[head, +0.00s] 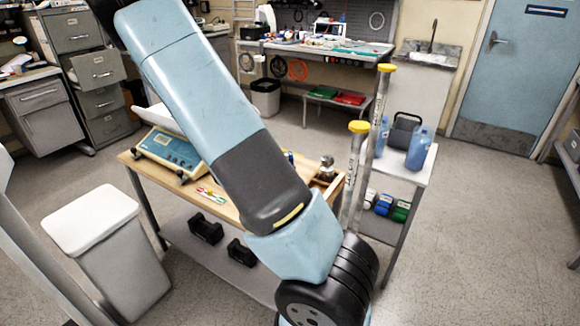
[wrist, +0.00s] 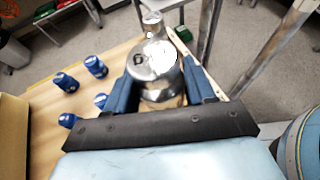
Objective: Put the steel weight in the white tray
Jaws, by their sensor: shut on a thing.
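The steel weight (wrist: 152,60) is a shiny metal cylinder with a narrower neck and knob. In the wrist view it sits between the two blue fingers of my gripper (wrist: 160,76), which is shut on it. The weight's top also shows in the head view (head: 327,166), just right of my arm. My gripper is hidden behind my arm there. A white tray-like pan (head: 158,117) lies on top of a teal device at the table's left end, partly covered by my arm. I cannot tell whether the weight touches the surface below.
Several small blue items (wrist: 95,66) stand left of my gripper on the wooden surface. The teal device (head: 168,147) has a front panel. Metal poles with yellow caps (head: 357,127) rise right of the weight. A white-lidded bin (head: 92,218) stands at left.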

